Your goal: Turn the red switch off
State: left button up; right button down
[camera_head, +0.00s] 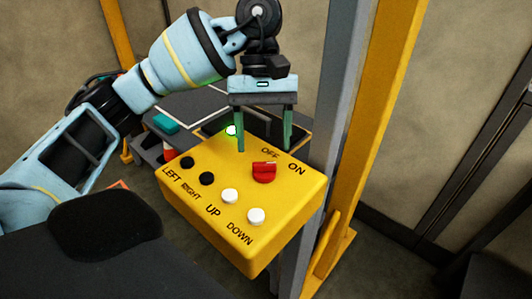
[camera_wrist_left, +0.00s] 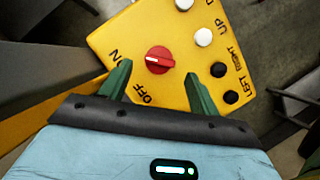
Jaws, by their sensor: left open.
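The red switch (camera_head: 264,174) is a round knob on the top face of a yellow control box (camera_head: 285,222). OFF and ON labels sit at its far edge and right in the head view. In the left wrist view the red switch (camera_wrist_left: 160,60) has a white mark that points toward ON. My left gripper (camera_head: 264,147) is open, pointing down just behind the knob in the head view. Its green fingers (camera_wrist_left: 157,76) are spread to either side of the knob's near edge in the wrist view, with nothing between them. Contact cannot be told. My right gripper is not in view.
Black LEFT and RIGHT buttons (camera_head: 187,163) and white UP and DOWN buttons (camera_head: 229,195) share the box top. A green light (camera_head: 231,130) glows at its far corner. A grey post and a yellow post (camera_head: 375,120) stand close on the right.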

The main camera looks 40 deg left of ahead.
aim_at(264, 162)
pick_arm(q)
jog(key=shift+x, duration=1.7)
jog(key=c, duration=1)
